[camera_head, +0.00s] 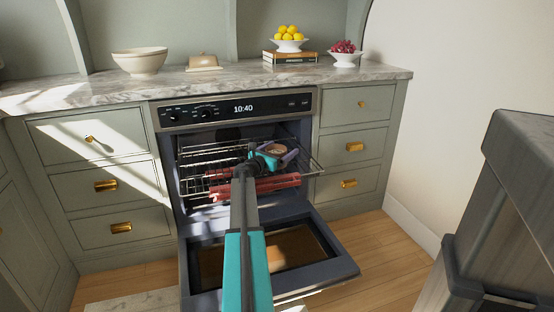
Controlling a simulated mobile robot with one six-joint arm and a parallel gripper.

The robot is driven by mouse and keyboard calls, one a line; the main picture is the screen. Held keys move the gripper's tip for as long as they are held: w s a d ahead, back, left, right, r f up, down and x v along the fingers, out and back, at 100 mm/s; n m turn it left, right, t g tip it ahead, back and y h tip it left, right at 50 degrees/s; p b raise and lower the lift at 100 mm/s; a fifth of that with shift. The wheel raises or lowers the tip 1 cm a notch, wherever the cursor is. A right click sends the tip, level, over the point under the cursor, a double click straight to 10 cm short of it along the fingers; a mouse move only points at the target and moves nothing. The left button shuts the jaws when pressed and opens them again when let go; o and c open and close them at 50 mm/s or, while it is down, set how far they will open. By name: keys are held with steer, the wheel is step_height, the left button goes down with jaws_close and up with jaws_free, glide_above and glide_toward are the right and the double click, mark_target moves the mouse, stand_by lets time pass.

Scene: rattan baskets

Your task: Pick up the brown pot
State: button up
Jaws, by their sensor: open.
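A small brownish round thing (276,149), which may be the brown pot, shows at the oven rack just beyond my gripper. My gripper (277,160) reaches into the open oven and is open, with its fingers close to this thing. My gripper hides much of it, and I cannot tell whether they touch.
The oven door (300,245) is folded down, with wire racks (195,160) inside. A reddish long thing (270,184) lies below my gripper. A bowl (140,62), books (290,57) and fruit stand on the counter (60,95). A dark grey block (510,215) stands at right.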

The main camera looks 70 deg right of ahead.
steer(key=shift+c, duration=0.3)
steer(key=c, duration=1.6)
steer(key=shift+r, duration=0.25)
step_height(320, 180, up, 18)
steer(key=p, duration=0.5)
steer(key=shift+f, duration=0.15)
